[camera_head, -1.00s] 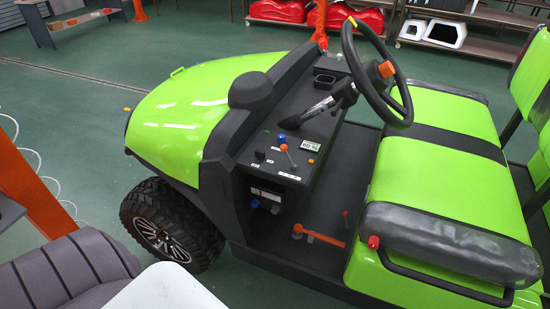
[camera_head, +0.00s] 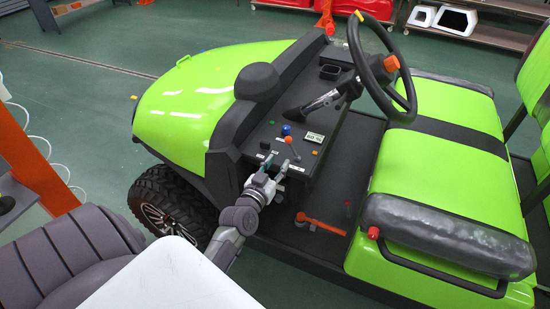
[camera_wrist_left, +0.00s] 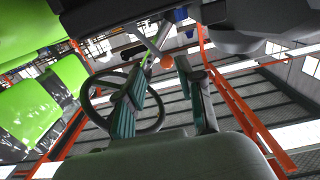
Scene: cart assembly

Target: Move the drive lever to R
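The drive lever, a thin rod with an orange ball knob (camera_head: 289,139), stands on the dark dashboard of the green cart. Its position letters are too small to read. My left gripper (camera_head: 276,163) is at the dashboard's near edge, just on the near side of the lever. Its two fingers are apart with nothing held. In the left wrist view the orange knob (camera_wrist_left: 167,62) shows between and beyond the open fingertips (camera_wrist_left: 165,72). I cannot tell whether a finger touches the rod. My right gripper is not in view.
A blue knob (camera_head: 286,129) sits just behind the lever, and a small display (camera_head: 314,137) is to its right. The steering wheel (camera_head: 381,68) stands further right. An orange floor lever (camera_head: 320,224) is below, by the green seat (camera_head: 440,170).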

